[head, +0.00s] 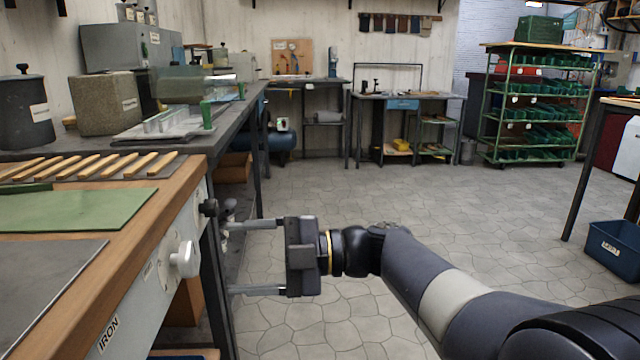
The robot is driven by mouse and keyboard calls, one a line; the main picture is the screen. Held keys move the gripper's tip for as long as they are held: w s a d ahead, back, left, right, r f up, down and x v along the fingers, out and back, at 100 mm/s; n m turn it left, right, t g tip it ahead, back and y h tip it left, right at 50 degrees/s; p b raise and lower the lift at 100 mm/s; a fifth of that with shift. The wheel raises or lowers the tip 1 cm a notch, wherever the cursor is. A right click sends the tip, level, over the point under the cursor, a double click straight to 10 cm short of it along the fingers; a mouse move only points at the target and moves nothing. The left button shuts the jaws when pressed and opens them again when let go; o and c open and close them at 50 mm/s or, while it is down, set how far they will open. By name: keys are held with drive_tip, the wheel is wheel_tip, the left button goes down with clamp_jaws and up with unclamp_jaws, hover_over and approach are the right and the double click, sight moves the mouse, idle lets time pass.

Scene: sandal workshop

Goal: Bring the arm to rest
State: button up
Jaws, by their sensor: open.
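My gripper (252,258) is in the middle left of the head view, at the end of my arm, which comes in from the lower right. Its two fingers point left and stand wide apart, one above the other, with nothing between them. The fingertips are close to the right end of the wooden-topped bench (150,228), by a dark knob and dark table leg. I cannot tell whether they touch. The arm is bent low over the tiled floor.
The bench bears a green mat (75,208), wooden strips (100,166) and a white knob (184,260) on its front. A green shelf trolley (536,105) stands at the back right. A blue bin (612,250) is at the right. The floor (400,195) between is clear.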

sight(195, 259)
drive_tip(key=a, duration=0.6)
drive_tip(key=shift+s+b, duration=0.3)
drive_tip(key=shift+b, duration=0.1)
drive_tip(key=shift+d, duration=0.1)
